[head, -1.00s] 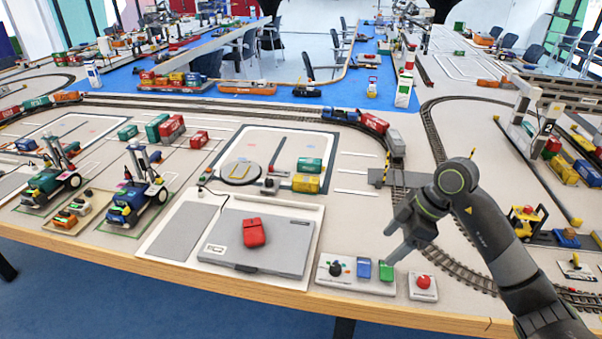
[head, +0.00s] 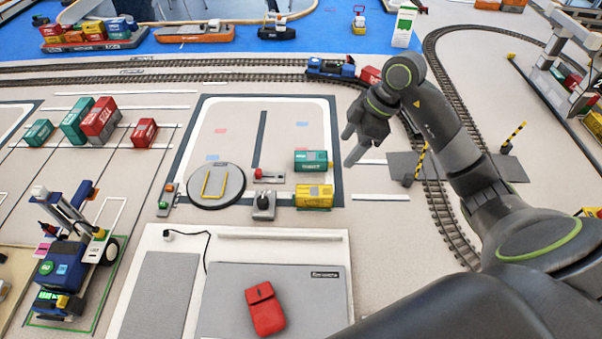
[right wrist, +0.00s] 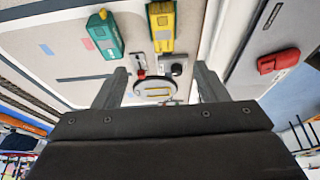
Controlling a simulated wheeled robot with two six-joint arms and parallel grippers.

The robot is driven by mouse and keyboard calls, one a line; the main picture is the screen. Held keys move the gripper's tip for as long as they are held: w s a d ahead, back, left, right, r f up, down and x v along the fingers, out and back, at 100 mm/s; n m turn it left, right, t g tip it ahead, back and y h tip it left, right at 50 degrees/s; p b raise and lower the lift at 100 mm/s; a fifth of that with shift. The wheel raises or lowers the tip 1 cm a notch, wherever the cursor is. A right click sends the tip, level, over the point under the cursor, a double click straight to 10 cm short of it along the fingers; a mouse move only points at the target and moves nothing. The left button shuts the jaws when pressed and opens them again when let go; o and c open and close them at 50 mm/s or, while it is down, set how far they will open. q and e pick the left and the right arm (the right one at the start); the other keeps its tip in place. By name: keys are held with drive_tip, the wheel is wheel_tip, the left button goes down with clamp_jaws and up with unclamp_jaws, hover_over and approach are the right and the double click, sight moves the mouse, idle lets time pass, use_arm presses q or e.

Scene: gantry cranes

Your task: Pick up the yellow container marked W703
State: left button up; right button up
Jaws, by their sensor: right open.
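The yellow container (head: 313,196) lies on the pale mat inside the dark-bordered pad. Its marking is too small to read. A green container (head: 312,160) lies just behind it. My right gripper (head: 350,150) is open and empty, above and to the right of both containers. In the right wrist view the yellow container (right wrist: 162,28) shows at the top, beyond the open fingers (right wrist: 158,88). The green container (right wrist: 106,34) is to its left there. My left gripper is not in view.
A round turntable (head: 216,186) with a yellow frame and a small lever device (head: 264,204) sit left of the yellow container. A red pouch-like object (head: 265,308) lies on a grey panel in front. A railway track (head: 440,215) and crossing posts (head: 418,160) stand to the right.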

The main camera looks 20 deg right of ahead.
approach(316, 191)
drive_tip(key=x, duration=0.3)
drive_tip(key=shift+w+d, duration=0.1)
drive_tip(key=shift+w, duration=0.05)
drive_tip(key=shift+f, duration=0.45)
drive_tip(key=x, duration=0.2)
drive_tip(key=p+x, duration=0.1)
drive_tip(key=x, duration=0.2)
drive_tip(key=shift+a, duration=0.4)
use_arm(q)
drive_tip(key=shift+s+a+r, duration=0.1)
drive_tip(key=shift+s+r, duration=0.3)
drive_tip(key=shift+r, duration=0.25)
use_arm(e)
drive_tip(key=shift+f, duration=0.1)
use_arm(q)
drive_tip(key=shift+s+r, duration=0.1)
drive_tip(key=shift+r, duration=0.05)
use_arm(e)
drive_tip(key=shift+f, duration=0.2)
drive_tip(key=c, duration=1.1)
